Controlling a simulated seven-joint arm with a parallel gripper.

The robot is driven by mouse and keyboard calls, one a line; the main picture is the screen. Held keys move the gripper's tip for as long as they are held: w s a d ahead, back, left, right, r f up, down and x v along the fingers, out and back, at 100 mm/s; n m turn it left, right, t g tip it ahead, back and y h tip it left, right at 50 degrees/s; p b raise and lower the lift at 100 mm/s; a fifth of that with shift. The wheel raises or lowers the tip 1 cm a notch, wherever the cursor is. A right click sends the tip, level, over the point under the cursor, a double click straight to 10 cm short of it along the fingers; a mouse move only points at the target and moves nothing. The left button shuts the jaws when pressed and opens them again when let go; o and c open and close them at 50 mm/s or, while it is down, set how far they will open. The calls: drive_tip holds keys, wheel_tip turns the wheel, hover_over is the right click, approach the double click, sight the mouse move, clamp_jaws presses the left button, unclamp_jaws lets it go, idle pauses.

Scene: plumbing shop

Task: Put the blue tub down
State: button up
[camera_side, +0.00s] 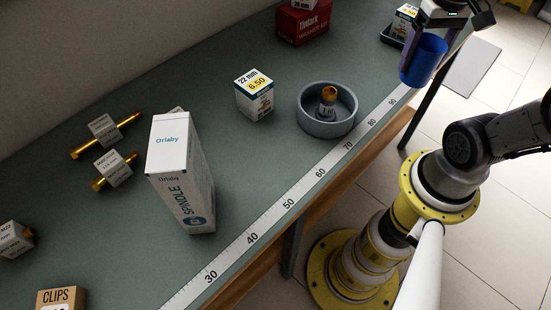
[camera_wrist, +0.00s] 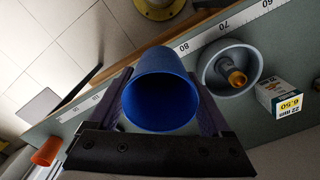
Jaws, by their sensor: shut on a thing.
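The blue tub (camera_side: 424,59) is at the upper right of the side view, near the bench's front edge. My gripper (camera_side: 418,38) is shut on it, and the tub seems to be held above the bench edge by the ruler strip. In the wrist view the tub (camera_wrist: 160,92) sits between the two dark fingers of my gripper (camera_wrist: 163,100), and I see into its open, empty mouth. The part of the bench right behind the tub is hidden.
A grey round dish (camera_side: 327,111) with a brass-topped fitting stands left of the tub. A small price box (camera_side: 254,95), a tall Orlaby box (camera_side: 181,172) and a red box (camera_side: 303,25) stand on the green bench (camera_side: 215,85). A dark tray (camera_side: 393,36) lies behind the tub.

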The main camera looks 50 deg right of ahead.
drive_tip(key=a+n, duration=1.6)
drive_tip(key=a, duration=0.7)
drive_tip(key=w+a+f, duration=0.2)
drive_tip(key=w+f, duration=0.1)
drive_tip(key=w+a+f, duration=0.3)
drive_tip(key=w, duration=0.1)
drive_tip(key=w+a+f, duration=0.3)
drive_tip(key=shift+w+a+f, duration=0.1)
drive_tip(key=shift+w+f, duration=0.15)
drive_tip(key=shift+w, duration=0.05)
drive_tip(key=shift+w+a+f, duration=0.1)
drive_tip(key=shift+f, duration=0.8)
drive_tip(key=shift+w+a+f, duration=0.1)
drive_tip(key=shift+f, duration=0.75)
drive_tip(key=shift+f, duration=0.2)
drive_tip(key=o, duration=1.1)
